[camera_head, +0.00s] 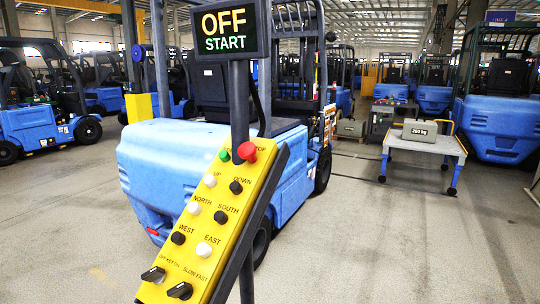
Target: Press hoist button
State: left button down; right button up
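A yellow hoist control panel (190,262) stands tilted in the centre foreground on a dark post (240,105). It has a green button (224,155) and a red button (247,151) at the top. Below are a white UP button (210,181), black DOWN button (236,187), white NORTH button (194,208), black SOUTH button (221,217), black WEST button (178,238) and white EAST button (204,250). Two black rotary switches (180,290) sit at the bottom. A display (230,30) above reads OFF in yellow and START in green. Neither gripper is in view.
A blue forklift (165,165) stands close behind the panel. At right, a wheeled grey table (450,147) bears a grey 200 kg weight (420,130). More blue forklifts line the left, right and back. The floor (400,240) at front right is clear.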

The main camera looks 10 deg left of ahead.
aim_at(224, 155)
jog(key=u, duration=2)
jog(key=k, duration=0.9)
jog(key=z, duration=1.15)
jog(key=i, duration=0.5)
jog(key=z, duration=0.1)
